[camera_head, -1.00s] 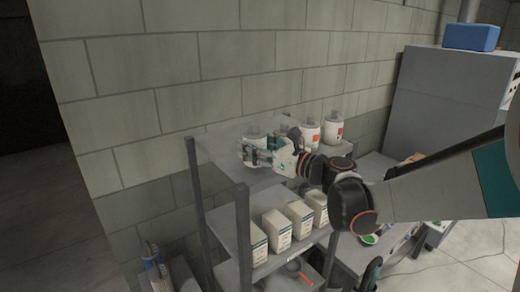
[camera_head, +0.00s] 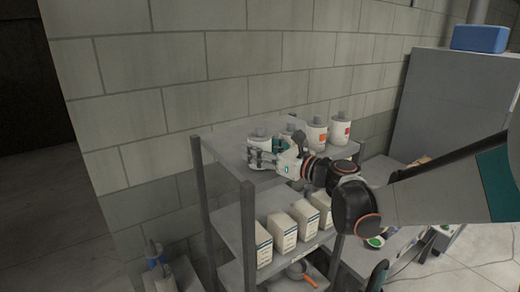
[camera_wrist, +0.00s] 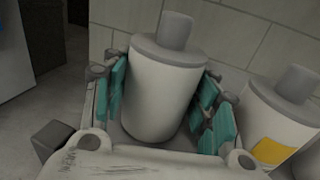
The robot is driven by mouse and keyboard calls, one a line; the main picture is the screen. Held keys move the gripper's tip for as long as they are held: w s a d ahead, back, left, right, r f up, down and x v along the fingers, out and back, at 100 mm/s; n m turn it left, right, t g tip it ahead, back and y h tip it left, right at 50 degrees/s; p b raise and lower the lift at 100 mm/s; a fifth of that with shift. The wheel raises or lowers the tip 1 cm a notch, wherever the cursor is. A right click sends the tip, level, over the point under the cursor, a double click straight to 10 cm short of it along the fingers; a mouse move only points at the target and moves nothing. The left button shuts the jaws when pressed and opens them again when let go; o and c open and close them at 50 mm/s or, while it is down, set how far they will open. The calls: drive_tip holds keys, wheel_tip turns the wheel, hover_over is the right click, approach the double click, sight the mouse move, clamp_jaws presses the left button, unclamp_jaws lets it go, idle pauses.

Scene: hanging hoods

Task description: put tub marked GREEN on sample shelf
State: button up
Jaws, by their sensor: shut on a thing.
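My gripper (camera_head: 264,160) is at the top shelf of a grey rack, at its left end. Its teal fingers (camera_wrist: 163,98) are shut on a white tub (camera_wrist: 158,95) with a grey lid and neck, one set of pads on each side. The tub looks upright. No marking shows on the side facing the wrist camera, so I cannot read whether it is the GREEN one. In the head view the held tub (camera_head: 259,138) is partly hidden by my gripper. I cannot tell whether it touches the shelf (camera_head: 225,140).
More white tubs stand to the right on the top shelf, one (camera_head: 316,133) with an orange label and one (camera_head: 340,128) with a red label. A yellow-labelled tub (camera_wrist: 280,115) is close right of my gripper. White cartons (camera_head: 283,232) fill the shelf below. A wall stands behind.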

drive_tip(key=shift+f, duration=0.25)
drive_tip(key=o, duration=0.9)
drive_tip(key=v, duration=1.2)
drive_tip(key=s+f+n+g+h+b, duration=0.1)
drive_tip(key=s+f+n+h+b, duration=0.1)
drive_tip(key=s+f+n+b, duration=0.4)
drive_tip(key=s+f+n+g+h+b, duration=0.2)
drive_tip(key=f+b, duration=0.2)
drive_tip(key=f, duration=0.4)
drive_tip(key=s+f+n+g+h+b, duration=0.1)
drive_tip(key=s+f+n+h+b, duration=0.3)
drive_tip(key=f, duration=0.3)
drive_tip(key=s+d+f+n+h+b, duration=0.5)
drive_tip(key=s+d+f+n+b, duration=0.4)
drive_tip(key=f+n, duration=0.5)
drive_tip(key=s+d, duration=0.2)
drive_tip(key=s, duration=0.1)
drive_tip(key=shift+f+g+h+b, duration=0.3)
drive_tip(key=shift+b, duration=0.1)
